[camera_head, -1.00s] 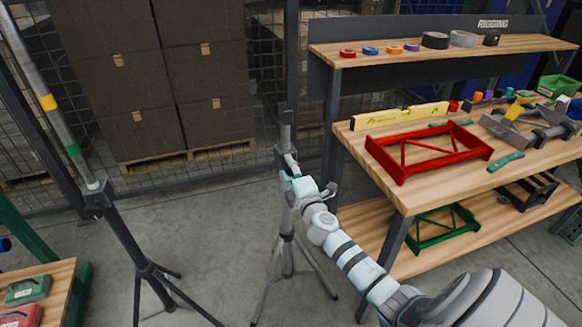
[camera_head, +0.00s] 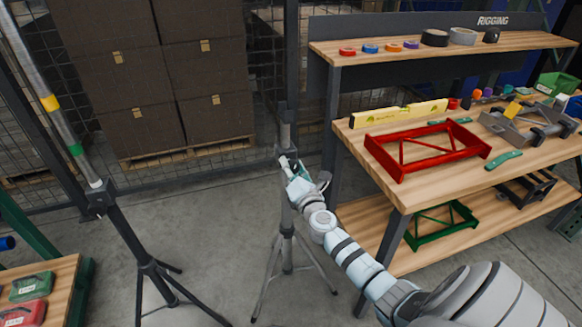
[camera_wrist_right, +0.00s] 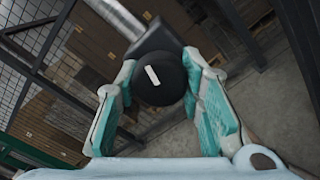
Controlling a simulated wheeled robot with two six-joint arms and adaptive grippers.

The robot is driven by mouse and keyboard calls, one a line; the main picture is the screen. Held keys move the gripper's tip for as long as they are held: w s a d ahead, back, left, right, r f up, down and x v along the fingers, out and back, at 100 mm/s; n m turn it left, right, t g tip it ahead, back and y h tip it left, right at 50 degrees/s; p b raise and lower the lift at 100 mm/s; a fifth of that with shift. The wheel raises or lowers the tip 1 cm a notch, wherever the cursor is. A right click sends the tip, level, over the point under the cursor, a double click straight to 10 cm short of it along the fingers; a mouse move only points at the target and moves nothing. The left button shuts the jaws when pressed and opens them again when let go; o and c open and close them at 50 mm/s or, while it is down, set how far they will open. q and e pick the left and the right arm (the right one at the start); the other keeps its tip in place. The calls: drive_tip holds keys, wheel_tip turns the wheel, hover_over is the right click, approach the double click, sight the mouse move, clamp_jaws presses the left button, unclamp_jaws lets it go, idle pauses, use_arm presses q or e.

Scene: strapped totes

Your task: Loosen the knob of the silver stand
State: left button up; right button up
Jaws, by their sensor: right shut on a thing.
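The silver stand (camera_head: 286,246) is a grey tripod standing upright on the floor near the middle of the head view. Its knob (camera_wrist_right: 160,78) is black and round with a white mark on its face, in the right wrist view. The silver tube (camera_wrist_right: 115,17) rises from the black collar behind the knob. My right gripper (camera_head: 288,166) is at the stand's collar, shut on the knob. In the right wrist view its teal-padded fingers lie on either side of the knob. In the head view the gripper hides the knob. My left gripper is out of view.
A black stand (camera_head: 121,228) with a banded pole is at the left. A workbench (camera_head: 407,196) with a red frame (camera_head: 428,150) stands close to the right of my forearm. Boxes (camera_head: 190,80) are stacked behind mesh fencing. Open floor lies between the stands.

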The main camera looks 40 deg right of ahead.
idle(0.5)
drive_tip(key=o, duration=1.2)
drive_tip(key=v, duration=1.2)
